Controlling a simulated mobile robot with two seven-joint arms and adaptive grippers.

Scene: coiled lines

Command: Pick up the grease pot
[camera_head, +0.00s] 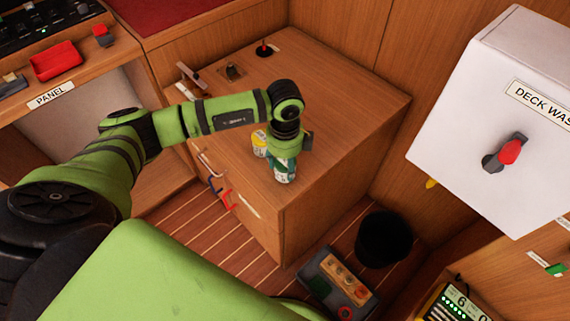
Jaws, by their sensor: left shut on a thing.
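My left gripper (286,152) points down over the wooden cabinet top, near its front edge. It is shut on a small white-and-green pot (283,172), which shows just below it. The pot looks like the grease pot, but its label is too small to read. The gripper and wrist hide its upper part, and I cannot tell whether its base touches the cabinet top. A second small pot, yellow and white (260,144), stands close on the left, partly behind the gripper. My right gripper is not in view.
The cabinet top (335,105) is clear to the right. A red-knobbed lever (264,49) and small fittings are at its back left. Red and blue hooks (221,190) are on its front. A black bin (383,239) stands on the floor. A white deck-wash box (480,110) juts in at right.

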